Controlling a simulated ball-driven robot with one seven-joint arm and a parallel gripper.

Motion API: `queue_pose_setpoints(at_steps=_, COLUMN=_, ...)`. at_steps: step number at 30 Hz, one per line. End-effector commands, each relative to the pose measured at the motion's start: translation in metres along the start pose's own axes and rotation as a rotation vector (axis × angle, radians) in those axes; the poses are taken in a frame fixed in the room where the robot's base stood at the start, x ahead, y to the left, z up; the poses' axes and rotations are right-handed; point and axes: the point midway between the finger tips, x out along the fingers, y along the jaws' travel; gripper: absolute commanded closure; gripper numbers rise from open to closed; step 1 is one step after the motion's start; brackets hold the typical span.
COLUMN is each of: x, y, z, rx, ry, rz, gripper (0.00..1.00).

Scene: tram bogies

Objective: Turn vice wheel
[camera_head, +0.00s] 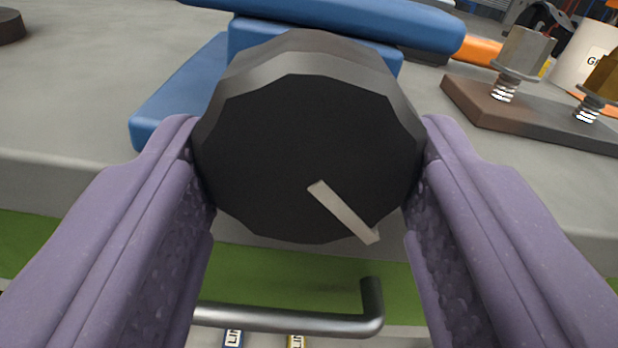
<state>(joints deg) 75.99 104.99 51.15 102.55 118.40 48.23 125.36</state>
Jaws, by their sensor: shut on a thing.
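The vice wheel (270,140) is a large black, many-sided knob with a pale pointer line on its face. The line runs from near the middle down to the lower right. The blue vice body (185,90) sits behind the wheel on the grey bench. My gripper (310,165) has two purple fingers with rough dark inner pads. They are shut on the wheel, one touching its left side and one its right side. The wheel hides the part of the vice directly behind it.
A plate with bolts and springs (530,115) lies on the bench at right, with a white pot (585,55) behind it. A dark round thing (10,25) is at far left. A metal bar handle (290,320) runs below the green bench front (285,270).

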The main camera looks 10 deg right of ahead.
Motion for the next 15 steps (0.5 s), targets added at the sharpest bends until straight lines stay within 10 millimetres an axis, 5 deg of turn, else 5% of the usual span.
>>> queue_pose_setpoints(at_steps=15, x=-0.0008, y=-0.003, z=0.0024, rx=0.389, ry=-0.004, rz=0.0, gripper=0.74)
